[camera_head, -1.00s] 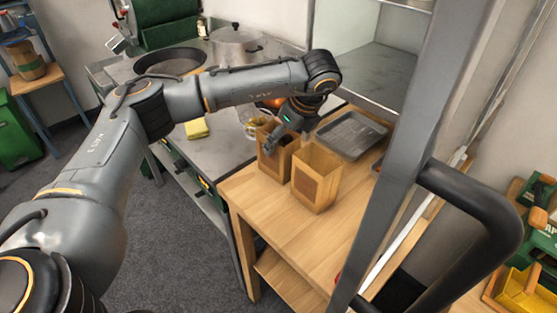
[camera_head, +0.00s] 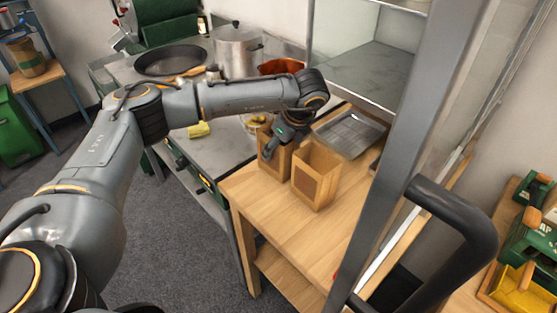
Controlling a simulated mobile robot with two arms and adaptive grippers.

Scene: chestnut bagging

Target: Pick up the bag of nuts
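Two open-topped brown bags with darker front panels stand upright side by side on a wooden table (camera_head: 290,235). The right bag (camera_head: 316,178) is in plain view. The left bag (camera_head: 277,165) is partly covered by my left gripper (camera_head: 269,150), which points down at its rim. A dark finger shows at the bag's upper left side. The other finger is hidden, so I cannot tell whether the gripper grips the bag. The contents of both bags are not clear. My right gripper is not in view.
A metal tray (camera_head: 350,133) lies behind the bags. A steel counter to the left holds a dark pan (camera_head: 170,60), a steel pot (camera_head: 236,48), a red-brown pot (camera_head: 281,67) and a yellow cloth (camera_head: 199,130). The table's front is clear.

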